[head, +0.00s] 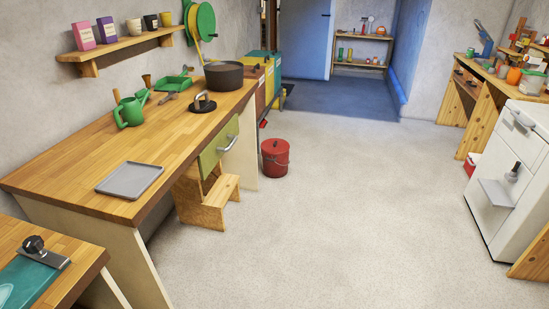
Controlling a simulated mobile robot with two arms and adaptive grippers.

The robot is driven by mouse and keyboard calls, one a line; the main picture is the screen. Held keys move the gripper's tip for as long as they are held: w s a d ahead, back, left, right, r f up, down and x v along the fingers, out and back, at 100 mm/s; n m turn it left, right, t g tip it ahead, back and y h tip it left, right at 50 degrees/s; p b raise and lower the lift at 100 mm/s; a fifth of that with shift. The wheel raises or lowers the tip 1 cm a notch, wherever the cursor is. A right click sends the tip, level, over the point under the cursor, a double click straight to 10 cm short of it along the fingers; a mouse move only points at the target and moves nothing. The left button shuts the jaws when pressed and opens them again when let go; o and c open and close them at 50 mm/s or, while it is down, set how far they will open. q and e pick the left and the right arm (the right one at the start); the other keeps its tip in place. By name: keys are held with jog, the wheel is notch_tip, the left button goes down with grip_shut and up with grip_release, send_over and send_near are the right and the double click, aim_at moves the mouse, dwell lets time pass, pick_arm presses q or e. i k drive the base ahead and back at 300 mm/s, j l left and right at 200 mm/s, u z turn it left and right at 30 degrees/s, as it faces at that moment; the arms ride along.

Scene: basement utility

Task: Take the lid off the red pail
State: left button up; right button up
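The red pail (274,163) stands upright on the floor, just right of the long wooden workbench and beyond the step stool. Its top looks closed by a red lid (275,146), with a small dark part on it that is too small to make out. Neither of my grippers is in view.
The workbench (75,181) along the left wall holds a grey tray (130,180), a green watering can (129,112) and a dark pot (224,75). A wooden step stool (213,205) stands below it. A white appliance (513,170) is at right. The middle floor is clear.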

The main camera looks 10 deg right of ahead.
aim_at(274, 146)
jog(key=i+l+z, duration=0.4)
jog(key=i, duration=0.55)
jog(key=i+z, duration=0.4)
jog(key=i, duration=0.55)
jog(key=i+u, duration=0.1)
jog(key=i, duration=0.55)
jog(key=i+l, duration=0.15)
jog(key=i, duration=0.55)
jog(key=i+u, duration=0.15)
jog(key=i, duration=0.5)
jog(key=i+l+u, duration=0.1)
jog(key=i+u, duration=0.2)
jog(key=u, duration=0.15)
jog(key=i+l+u, duration=0.25)
jog(key=u, duration=0.15)
jog(key=i+l+u, duration=0.3)
jog(key=u, duration=0.15)
jog(key=i+l+u, duration=0.2)
jog(key=l+u, duration=0.2)
jog(key=i+l+u, duration=0.15)
jog(key=l+u, duration=0.3)
